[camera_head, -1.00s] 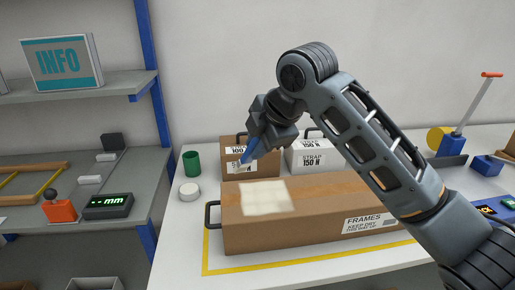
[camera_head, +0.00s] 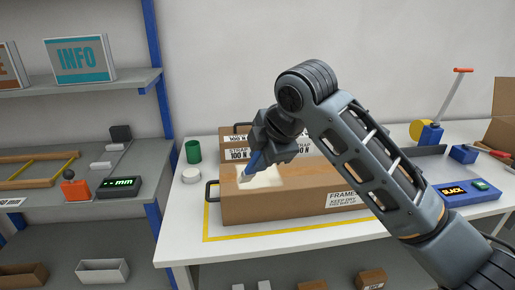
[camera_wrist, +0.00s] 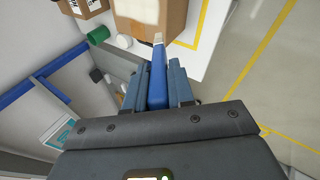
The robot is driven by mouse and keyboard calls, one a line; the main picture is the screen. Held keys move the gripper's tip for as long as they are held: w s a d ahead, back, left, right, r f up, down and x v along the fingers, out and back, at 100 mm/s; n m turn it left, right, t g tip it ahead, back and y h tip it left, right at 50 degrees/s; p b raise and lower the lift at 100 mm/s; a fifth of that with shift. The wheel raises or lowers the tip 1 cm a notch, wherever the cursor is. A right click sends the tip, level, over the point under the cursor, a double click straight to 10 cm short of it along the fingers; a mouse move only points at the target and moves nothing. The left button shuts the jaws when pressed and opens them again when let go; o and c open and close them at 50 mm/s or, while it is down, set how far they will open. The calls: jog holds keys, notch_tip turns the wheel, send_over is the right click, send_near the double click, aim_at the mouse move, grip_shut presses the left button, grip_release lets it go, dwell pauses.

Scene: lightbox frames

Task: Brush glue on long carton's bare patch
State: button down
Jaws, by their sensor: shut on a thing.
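The long brown carton (camera_head: 285,206) lies on the white table inside a yellow outline, with a "FRAMES" label on its right end and a black handle at its left end. A pale bare patch (camera_head: 263,176) is on its top near the left end; the patch also shows in the wrist view (camera_wrist: 138,10). My gripper (camera_head: 262,150) is shut on a blue-handled brush (camera_head: 252,163), which points down and left. The brush tip is over the patch's left part in the head view; whether it touches cannot be told. The brush (camera_wrist: 158,80) also shows in the wrist view.
A green cup (camera_head: 193,152) and a white round lid or pot (camera_head: 191,175) stand left of the carton. Strap boxes (camera_head: 232,142) stand behind it.

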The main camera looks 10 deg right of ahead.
jog(key=s+d+f+m+g+h, duration=0.1)
jog(key=s+d+f+m+h, duration=0.2)
jog(key=s+f+m, duration=0.3)
jog(key=s+d+f+m+g+h, duration=0.2)
jog(key=s+d+f+m, duration=0.3)
jog(key=f, duration=1.1)
jog(key=s+d+f+m+g+h, duration=0.2)
jog(key=s+d+f+m+h, duration=0.2)
jog(key=f+m, duration=0.6)
jog(key=s+d+f, duration=0.1)
jog(key=s, duration=0.1)
jog(key=shift+s+h, duration=0.3)
jog(key=shift+s, duration=0.1)
jog(key=shift+d, duration=0.15)
